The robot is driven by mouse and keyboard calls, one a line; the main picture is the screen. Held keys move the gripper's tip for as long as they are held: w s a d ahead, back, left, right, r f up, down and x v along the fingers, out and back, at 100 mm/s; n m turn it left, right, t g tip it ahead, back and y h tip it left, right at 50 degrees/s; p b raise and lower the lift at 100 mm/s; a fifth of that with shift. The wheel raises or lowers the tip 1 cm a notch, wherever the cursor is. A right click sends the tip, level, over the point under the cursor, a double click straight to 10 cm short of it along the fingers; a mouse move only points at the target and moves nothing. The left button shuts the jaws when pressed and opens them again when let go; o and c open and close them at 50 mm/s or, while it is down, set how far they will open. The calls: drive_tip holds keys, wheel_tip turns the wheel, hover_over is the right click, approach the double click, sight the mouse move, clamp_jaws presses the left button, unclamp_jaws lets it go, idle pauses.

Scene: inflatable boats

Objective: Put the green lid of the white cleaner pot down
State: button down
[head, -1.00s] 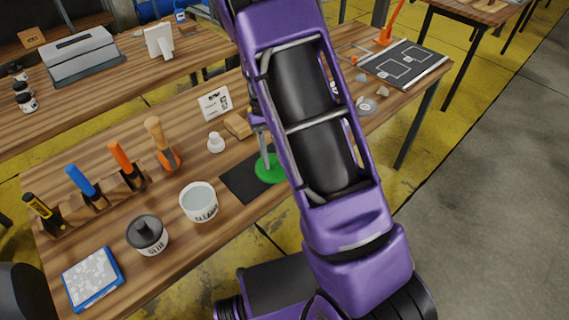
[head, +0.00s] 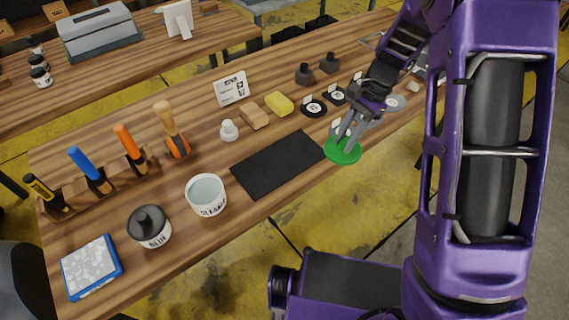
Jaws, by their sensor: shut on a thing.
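The green lid (head: 342,153) is a flat green disc at the front edge of the workbench, just right of the black mat. My gripper (head: 346,141) is shut on it from above. I cannot tell whether the lid touches the table or hangs slightly above it. The white cleaner pot (head: 207,197) stands uncovered on the bench left of the black mat, with pale contents showing.
The black mat (head: 278,162) is bare. A glue pot (head: 149,227), a blue-framed pad (head: 91,267) and a tool rack (head: 99,185) stand to the left. A yellow sponge (head: 279,103), a wooden block (head: 254,116) and round black-and-white pieces (head: 314,107) lie behind.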

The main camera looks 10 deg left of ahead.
drive_tip(key=s+a+r+m+t+y+b, duration=0.1)
drive_tip(key=a+m+t+b, duration=0.15)
drive_tip(key=a+m, duration=0.45)
drive_tip(key=s+a+r+m+t+b, duration=0.1)
drive_tip(key=a+r+m+t, duration=0.15)
drive_tip(key=a+m, duration=0.45)
drive_tip(key=shift+m, duration=0.4)
drive_tip(key=b+x, duration=0.1)
drive_tip(key=x, duration=0.2)
drive_tip(key=s+d+b+x, duration=0.1)
drive_tip(key=x, duration=0.2)
drive_tip(key=f+b+x, duration=0.1)
drive_tip(key=x, duration=0.3)
drive_tip(key=shift+s+d+b, duration=0.15)
drive_tip(key=shift+d+b, duration=0.25)
drive_tip(key=shift+f, duration=0.15)
drive_tip(key=c, duration=0.6)
unclamp_jaws()
drive_tip(key=shift+c, duration=0.2)
drive_tip(key=p+v, duration=0.3)
drive_tip(key=v, duration=0.9)
drive_tip(key=shift+s+p, duration=0.2)
drive_tip(key=shift+p, duration=0.2)
